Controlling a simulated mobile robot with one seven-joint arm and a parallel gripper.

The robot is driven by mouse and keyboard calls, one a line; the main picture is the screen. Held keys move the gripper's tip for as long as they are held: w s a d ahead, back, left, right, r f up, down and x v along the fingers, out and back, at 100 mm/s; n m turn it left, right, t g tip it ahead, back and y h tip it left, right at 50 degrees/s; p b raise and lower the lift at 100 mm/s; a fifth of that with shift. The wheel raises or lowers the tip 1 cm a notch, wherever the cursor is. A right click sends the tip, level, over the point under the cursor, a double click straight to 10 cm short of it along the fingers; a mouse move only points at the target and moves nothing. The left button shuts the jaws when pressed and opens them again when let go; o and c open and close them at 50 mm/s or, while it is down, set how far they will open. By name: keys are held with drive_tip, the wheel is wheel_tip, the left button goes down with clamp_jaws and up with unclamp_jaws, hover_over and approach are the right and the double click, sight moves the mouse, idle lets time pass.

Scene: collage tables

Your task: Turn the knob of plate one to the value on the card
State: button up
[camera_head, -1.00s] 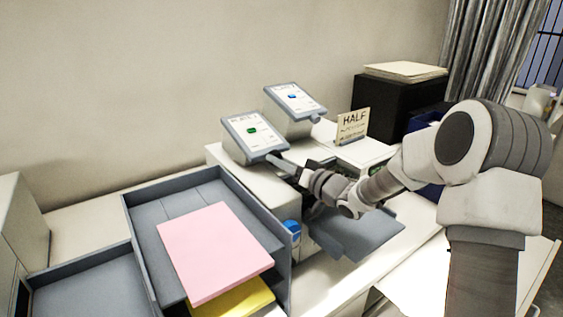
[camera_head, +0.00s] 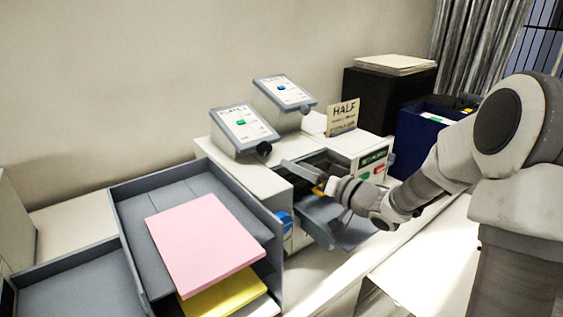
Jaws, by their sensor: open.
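Two grey tilted plates stand on the white cabinet. The nearer plate (camera_head: 244,130) has a white label, a green mark and a dark knob (camera_head: 264,149) at its lower right. The farther plate (camera_head: 284,92) has a blue mark. The lettering on both labels is too small to read surely, so I cannot tell which is plate one. The card (camera_head: 342,117) behind them reads HALF, with smaller unreadable lines below. My gripper (camera_head: 304,179) is open and empty, to the right of and below the nearer knob, apart from it. The knob's pointer setting cannot be made out.
An open grey drawer (camera_head: 345,230) lies below my gripper. A grey tray (camera_head: 130,225) with pink and yellow sheets stands at left front. A blue bin (camera_head: 408,140) and a black box (camera_head: 385,100) stand at the back right. A green and red panel (camera_head: 373,165) is on the cabinet front.

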drive_tip(key=v, duration=0.7)
drive_tip(key=shift+s+d+b, duration=0.2)
drive_tip(key=shift+s+b, duration=0.05)
drive_tip(key=shift+b, duration=0.1)
